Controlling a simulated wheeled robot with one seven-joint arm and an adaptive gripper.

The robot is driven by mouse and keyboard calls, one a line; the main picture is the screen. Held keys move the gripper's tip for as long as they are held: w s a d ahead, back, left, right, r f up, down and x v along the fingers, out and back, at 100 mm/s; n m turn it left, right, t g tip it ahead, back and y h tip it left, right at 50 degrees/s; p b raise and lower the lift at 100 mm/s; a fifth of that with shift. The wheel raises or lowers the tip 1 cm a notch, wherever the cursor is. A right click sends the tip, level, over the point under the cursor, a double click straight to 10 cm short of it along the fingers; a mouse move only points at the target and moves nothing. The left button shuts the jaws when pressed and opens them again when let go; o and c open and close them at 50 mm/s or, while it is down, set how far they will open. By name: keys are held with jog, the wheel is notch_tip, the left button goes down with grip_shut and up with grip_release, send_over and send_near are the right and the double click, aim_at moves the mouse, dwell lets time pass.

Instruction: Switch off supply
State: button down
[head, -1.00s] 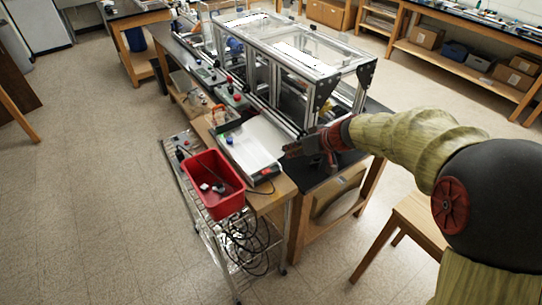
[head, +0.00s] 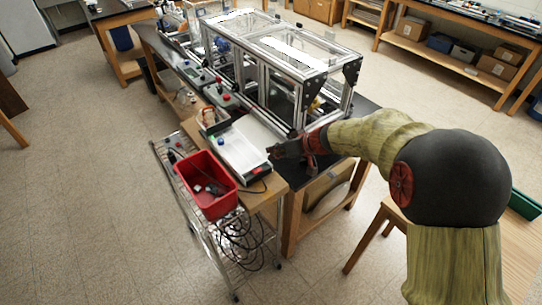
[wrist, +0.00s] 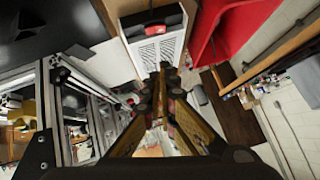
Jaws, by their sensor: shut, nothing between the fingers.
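The supply looks to be the long white box (head: 240,150) on the wooden bench end in the head view. Its near end is dark with a red part (head: 257,171). In the wrist view the white box (wrist: 158,50) has a vented panel, and a red switch (wrist: 153,30) sits on its dark end. My gripper (head: 271,152) is just right of and above the near part of the box. In the wrist view my gripper (wrist: 165,70) is shut and empty, its fingertips over the vented panel. Whether it touches the box cannot be told.
A red bin (head: 208,186) with small items stands on a wire cart left of the box. A metal extrusion frame (head: 290,70) with clear panels stands behind and right. Black cables (head: 245,240) hang at the cart. Open floor lies to the left.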

send_over(253, 168)
jog(key=d, duration=0.3)
jog(key=f, duration=0.6)
jog(key=shift+s, duration=0.25)
jog(key=shift+s+a+f, duration=0.15)
jog(key=shift+f, duration=0.4)
jog(key=shift+s+a+f, duration=0.1)
jog(key=shift+s+f, duration=0.05)
jog(key=shift+f, duration=0.35)
jog(key=shift+a+f, duration=0.1)
jog(key=shift+f, duration=0.5)
jog(key=shift+s, duration=0.1)
jog(key=shift+f+b, duration=0.1)
jog(key=shift+b, duration=0.35)
jog(key=b, duration=0.1)
jog(key=f+b, duration=0.1)
jog(key=b, duration=0.1)
jog(key=shift+s+a, duration=0.15)
jog(key=shift+a, duration=0.1)
jog(key=shift+d+r, duration=0.1)
jog(key=shift+r, duration=0.2)
jog(key=shift+d, duration=0.1)
